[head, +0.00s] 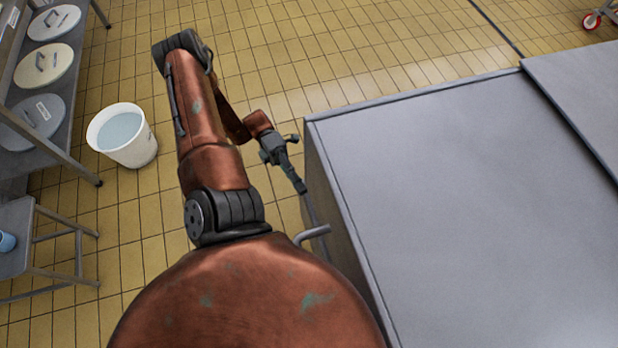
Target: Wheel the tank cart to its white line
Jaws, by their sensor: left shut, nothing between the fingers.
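My left gripper (299,185) is shut and empty, pointing down beside the left side of a large grey metal box (470,190). A grey bar handle (313,234) shows at the box's left side, below the gripper in the picture; I cannot tell whether the gripper touches the box. A red caster wheel (592,20) on a metal frame is cut off at the top right corner. I cannot tell whether the box or the wheeled frame is the tank cart. No white line is in view. My right gripper is not in view.
A white bucket (126,141) of pale liquid stands on the yellow tiled floor at left. A rack (75,100) with round lids stands behind it at the left edge. A small metal table (20,235) is below the rack. Tiled floor (300,40) is clear beyond my arm.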

